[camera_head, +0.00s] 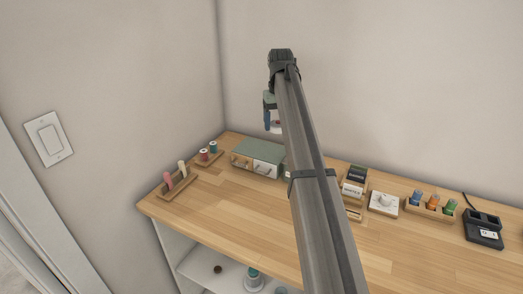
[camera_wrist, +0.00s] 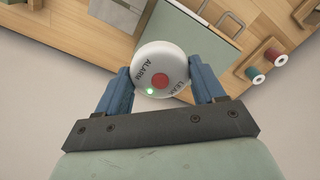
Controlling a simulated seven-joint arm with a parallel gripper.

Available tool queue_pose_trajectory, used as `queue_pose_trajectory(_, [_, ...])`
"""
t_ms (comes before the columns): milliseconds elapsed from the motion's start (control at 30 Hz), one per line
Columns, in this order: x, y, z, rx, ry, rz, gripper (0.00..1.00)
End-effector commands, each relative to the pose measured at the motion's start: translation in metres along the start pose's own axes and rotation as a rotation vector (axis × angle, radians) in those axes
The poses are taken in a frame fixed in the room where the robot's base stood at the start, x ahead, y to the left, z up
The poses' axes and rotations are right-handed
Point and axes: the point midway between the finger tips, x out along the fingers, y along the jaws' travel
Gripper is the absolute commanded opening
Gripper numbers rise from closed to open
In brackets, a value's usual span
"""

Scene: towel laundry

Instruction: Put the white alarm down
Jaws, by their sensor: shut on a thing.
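The white alarm (camera_wrist: 163,66) is a round white puck with a red centre button, a lit green light and lettering that includes "ALARM". In the wrist view my gripper (camera_wrist: 163,80) is shut on it, with one blue finger on each side. In the head view my gripper (camera_head: 273,121) is up above the back of the wooden counter (camera_head: 232,212), mostly beside and behind my arm. Only a small part of the alarm shows there, at the fingers. It is held in the air above the counter.
A green-topped drawer box (camera_head: 258,151) stands at the back. Spool trays (camera_head: 177,184) are at the left. The counter's front left is clear.

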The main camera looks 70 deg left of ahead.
Motion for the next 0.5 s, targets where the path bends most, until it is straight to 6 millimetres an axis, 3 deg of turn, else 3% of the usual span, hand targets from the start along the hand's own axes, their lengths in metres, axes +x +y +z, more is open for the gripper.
queue_pose_trajectory(67, [-0.003, 0.001, -0.01, -0.03, -0.004, 0.0, 0.37])
queue_pose_trajectory(267, [0.002, 0.001, -0.006, -0.095, -0.01, -0.002, 0.37])
queue_pose_trajectory(500, [0.033, 0.0, -0.004, -0.101, -0.011, -0.002, 0.37])
